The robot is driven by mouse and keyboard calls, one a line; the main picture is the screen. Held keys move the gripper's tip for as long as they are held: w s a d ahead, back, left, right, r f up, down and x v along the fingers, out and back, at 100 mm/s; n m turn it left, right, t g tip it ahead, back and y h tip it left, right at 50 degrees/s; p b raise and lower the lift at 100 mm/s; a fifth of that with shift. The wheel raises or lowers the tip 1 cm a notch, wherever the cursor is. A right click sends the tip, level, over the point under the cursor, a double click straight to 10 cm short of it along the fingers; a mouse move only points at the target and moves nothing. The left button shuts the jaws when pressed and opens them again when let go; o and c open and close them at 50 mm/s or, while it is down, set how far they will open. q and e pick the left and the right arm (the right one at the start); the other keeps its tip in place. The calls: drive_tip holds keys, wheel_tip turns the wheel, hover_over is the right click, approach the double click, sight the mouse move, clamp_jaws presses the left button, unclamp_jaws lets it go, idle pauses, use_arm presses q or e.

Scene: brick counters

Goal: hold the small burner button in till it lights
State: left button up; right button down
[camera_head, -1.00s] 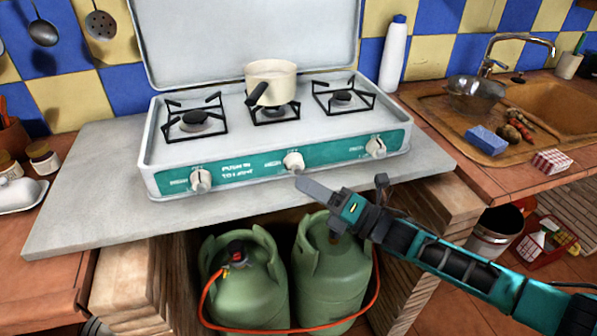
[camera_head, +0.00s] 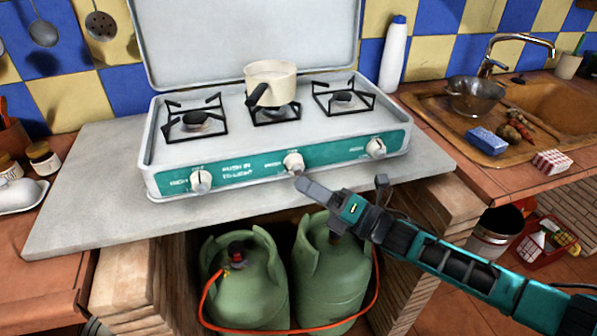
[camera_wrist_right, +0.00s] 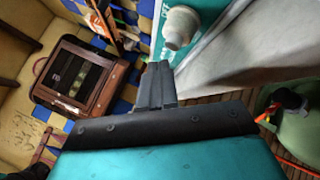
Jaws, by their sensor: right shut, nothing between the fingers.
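The white stove (camera_head: 275,128) has three burners and a green front strip with three white knobs. The small middle burner (camera_head: 275,114) carries a cream pot (camera_head: 270,83); no flame shows under it. The middle knob (camera_head: 293,163) is on the strip below that burner. My right gripper (camera_head: 301,184) is shut and empty, its fingertips just below and in front of the middle knob. In the right wrist view a white knob (camera_wrist_right: 181,27) stands just beyond the shut fingers (camera_wrist_right: 157,68), with a gap visible. I cannot make out my left gripper.
Two green gas bottles (camera_head: 240,280) with an orange hose stand under the grey slab (camera_head: 90,190). A white bottle (camera_head: 393,55) stands right of the stove. The sink (camera_head: 545,105) lies farther right. The slab left of the stove is clear.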

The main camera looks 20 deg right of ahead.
drive_tip(key=shift+w, duration=0.1)
idle(0.6)
drive_tip(key=shift+w+b, duration=0.3)
drive_tip(key=shift+w, duration=0.05)
drive_tip(key=shift+w, duration=0.15)
idle(0.3)
drive_tip(key=shift+w+b, duration=0.25)
drive_tip(key=shift+b, duration=0.05)
idle(1.1)
drive_tip(key=shift+s, duration=0.2)
idle(0.7)
drive_tip(key=shift+s+p, duration=0.45)
drive_tip(key=shift+s, duration=0.2)
